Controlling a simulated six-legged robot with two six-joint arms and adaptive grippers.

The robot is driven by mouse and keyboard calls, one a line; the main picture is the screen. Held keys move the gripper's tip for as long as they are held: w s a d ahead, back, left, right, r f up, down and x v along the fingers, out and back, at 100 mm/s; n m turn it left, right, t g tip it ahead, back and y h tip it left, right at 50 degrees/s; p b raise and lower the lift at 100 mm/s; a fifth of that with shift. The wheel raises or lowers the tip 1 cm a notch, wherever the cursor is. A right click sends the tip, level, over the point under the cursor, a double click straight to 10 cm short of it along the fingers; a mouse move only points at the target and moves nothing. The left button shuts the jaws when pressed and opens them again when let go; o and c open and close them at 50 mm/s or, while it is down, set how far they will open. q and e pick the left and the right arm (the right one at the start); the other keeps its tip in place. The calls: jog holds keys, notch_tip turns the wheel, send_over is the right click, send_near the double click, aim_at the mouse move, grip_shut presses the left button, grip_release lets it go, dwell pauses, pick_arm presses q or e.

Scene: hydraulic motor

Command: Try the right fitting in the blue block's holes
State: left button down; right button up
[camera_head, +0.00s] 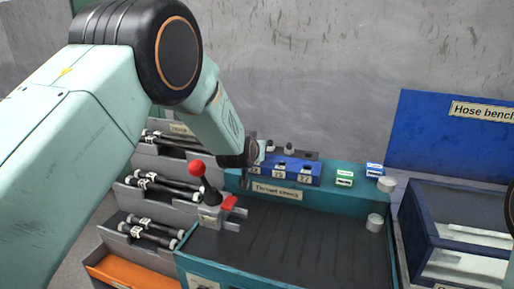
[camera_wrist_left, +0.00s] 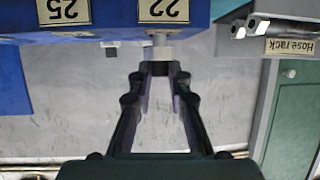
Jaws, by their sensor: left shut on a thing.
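The blue block (camera_head: 298,171) stands at the back of the teal bench, with number labels on its front. In the left wrist view, the blue block (camera_wrist_left: 115,12) is at the top, upside down, with labels 22 and 25. My left gripper (camera_wrist_left: 160,70) is shut on a pale fitting (camera_wrist_left: 160,48), whose visible part lies between the fingertips and the block at the 22 label. Whether it has entered a hole is hidden. In the head view my left gripper (camera_head: 255,155) is at the block's left end, partly covered by my arm.
A red-knobbed lever clamp (camera_head: 208,200) stands left on the dark tray (camera_head: 290,245). Hose racks (camera_head: 150,190) are at the left. The tray's middle is clear.

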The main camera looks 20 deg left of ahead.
pick_arm(q)
jog(key=shift+s+f+b, duration=0.1)
jog(key=shift+f+b, duration=0.3)
jog(key=shift+f, duration=0.45)
dwell(0.3)
jog(key=c, duration=1.2)
grip_release()
jog(key=shift+f, duration=0.15)
jog(key=shift+s, duration=0.15)
jog(key=v, duration=1.2)
jog(key=shift+w+r, duration=0.2)
jog(key=shift+r, duration=0.15)
jog(key=shift+s, duration=0.1)
